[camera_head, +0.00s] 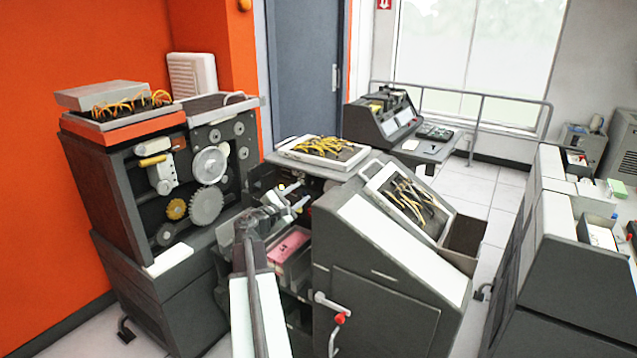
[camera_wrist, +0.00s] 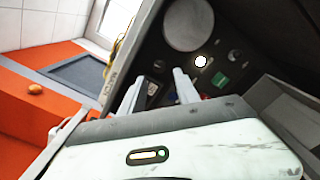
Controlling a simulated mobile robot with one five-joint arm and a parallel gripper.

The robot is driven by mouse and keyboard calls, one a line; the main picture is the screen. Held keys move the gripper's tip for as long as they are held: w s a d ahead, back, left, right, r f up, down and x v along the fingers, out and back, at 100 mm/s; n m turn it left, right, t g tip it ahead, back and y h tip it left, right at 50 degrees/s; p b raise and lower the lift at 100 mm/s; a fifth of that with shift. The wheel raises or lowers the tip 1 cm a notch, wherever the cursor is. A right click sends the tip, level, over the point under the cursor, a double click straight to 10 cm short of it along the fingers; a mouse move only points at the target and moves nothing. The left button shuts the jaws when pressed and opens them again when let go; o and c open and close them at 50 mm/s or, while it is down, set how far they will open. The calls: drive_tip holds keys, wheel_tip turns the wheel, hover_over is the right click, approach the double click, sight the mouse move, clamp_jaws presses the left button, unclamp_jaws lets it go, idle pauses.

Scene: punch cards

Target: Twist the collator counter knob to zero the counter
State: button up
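In the wrist view, my gripper (camera_wrist: 157,78) has two pale fingers standing apart with a gap between them, and nothing shows held. They point at a dark machine panel (camera_wrist: 250,35). The panel carries a small dark round knob (camera_wrist: 234,56), a bright white round spot (camera_wrist: 200,61) and a green label (camera_wrist: 219,80). I cannot tell which part is the counter knob; no counter digits are readable. In the head view, my gripper (camera_head: 288,200) reaches into the recess of the central grey machine (camera_head: 375,285), near a pink card stack (camera_head: 287,246). Contact cannot be told.
A machine with exposed gears (camera_head: 206,205) stands left, close to my arm. A red-knobbed crank (camera_head: 340,318) sticks out in front of the central machine. A plugboard with yellow wires (camera_head: 410,203) tops its slope. Grey cabinets (camera_head: 565,265) stand right, across an aisle of clear floor.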

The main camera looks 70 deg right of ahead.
sight(313, 184)
drive_tip(key=x, duration=0.7)
drive_tip(key=shift+d, duration=0.3)
drive_tip(key=shift+c, duration=0.4)
